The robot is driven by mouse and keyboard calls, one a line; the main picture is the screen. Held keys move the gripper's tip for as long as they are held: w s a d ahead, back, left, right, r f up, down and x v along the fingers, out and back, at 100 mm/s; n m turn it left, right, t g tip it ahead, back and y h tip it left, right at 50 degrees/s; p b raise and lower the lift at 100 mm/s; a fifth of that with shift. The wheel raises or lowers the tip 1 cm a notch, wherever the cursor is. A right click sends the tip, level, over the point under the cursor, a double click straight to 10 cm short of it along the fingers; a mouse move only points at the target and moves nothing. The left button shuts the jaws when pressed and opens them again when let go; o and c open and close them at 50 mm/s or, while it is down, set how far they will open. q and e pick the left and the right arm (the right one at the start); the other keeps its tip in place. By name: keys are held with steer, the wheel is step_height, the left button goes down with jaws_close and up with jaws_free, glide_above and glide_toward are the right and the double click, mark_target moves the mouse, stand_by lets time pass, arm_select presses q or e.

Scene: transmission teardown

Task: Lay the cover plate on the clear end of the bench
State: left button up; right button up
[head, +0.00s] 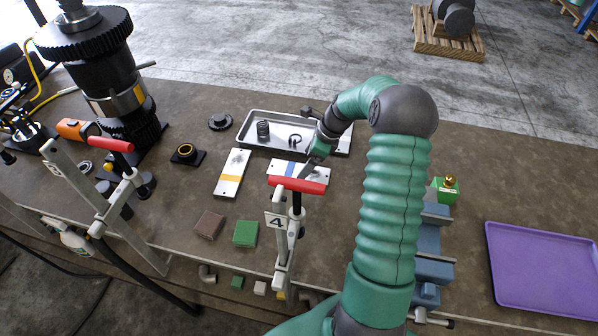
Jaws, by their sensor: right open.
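Two pale flat plates lie on the brown bench (190,215); I cannot tell which one is the cover plate. One plate (229,185) has a yellow-orange mark and lies lengthwise away from me. The other plate (280,168) has a blue mark, lies crosswise, and is partly hidden by a red clamp handle and my right gripper. My right gripper (309,167) is open, pointing down at the blue-marked plate; whether it touches is hard to see. My left gripper is not in view.
A grey tray (246,135) with small parts lies behind the plates. Red-handled clamps (298,185) stand at the front edge. A black gear assembly (105,70) stands left. A blue vise (430,240) and purple tray (540,265) are right, with bare bench around them.

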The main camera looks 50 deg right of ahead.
steer(key=x, duration=0.1)
steer(key=p+x, duration=0.1)
steer(key=x, duration=0.3)
steer(key=shift+d+f, duration=0.15)
steer(key=shift+d, duration=0.15)
jaws_close()
